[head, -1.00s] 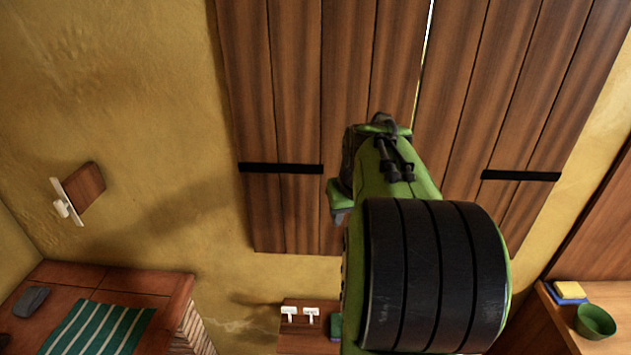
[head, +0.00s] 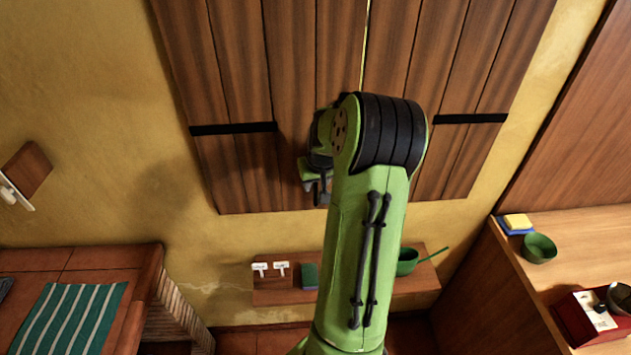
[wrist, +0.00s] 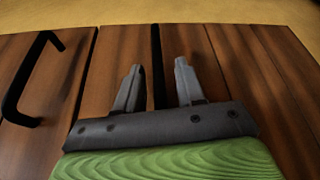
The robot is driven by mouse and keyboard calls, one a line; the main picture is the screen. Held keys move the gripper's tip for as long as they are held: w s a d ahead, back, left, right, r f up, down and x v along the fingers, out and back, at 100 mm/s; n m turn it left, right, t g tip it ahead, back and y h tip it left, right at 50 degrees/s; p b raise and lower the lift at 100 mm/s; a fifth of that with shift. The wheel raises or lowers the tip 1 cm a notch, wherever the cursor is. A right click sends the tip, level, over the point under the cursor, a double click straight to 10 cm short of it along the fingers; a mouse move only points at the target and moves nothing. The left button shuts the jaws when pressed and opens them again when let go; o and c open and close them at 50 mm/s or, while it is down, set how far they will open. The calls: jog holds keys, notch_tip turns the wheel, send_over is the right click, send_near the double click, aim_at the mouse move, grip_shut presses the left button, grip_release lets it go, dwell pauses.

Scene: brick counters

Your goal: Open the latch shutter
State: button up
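The wooden shutter (head: 230,70) has two brown plank leaves with black straps and a thin bright gap between them at the top centre of the head view. Its planks also fill the wrist view (wrist: 240,60). A black bar handle (wrist: 28,80) stands on the planks at the left of the wrist view. My gripper (wrist: 157,68) is open, its two grey fingers apart over the planks. A dark vertical strip (wrist: 157,50) shows between the fingers; I cannot tell if it is a gap or a bar. In the head view my arm hides most of my gripper and the shutter's lower middle.
A small shelf (head: 275,293) with white labels and a green pan (head: 407,262) is below the shutter. A brick counter (head: 130,262) with a striped cloth (head: 75,318) is at left. A wooden counter (head: 560,265) with a green bowl (head: 539,248) is at right. Yellow wall surrounds the shutter.

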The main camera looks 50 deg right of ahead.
jog(key=shift+d+f, duration=0.1)
jog(key=shift+f, duration=0.05)
grip_shut()
dwell(0.4)
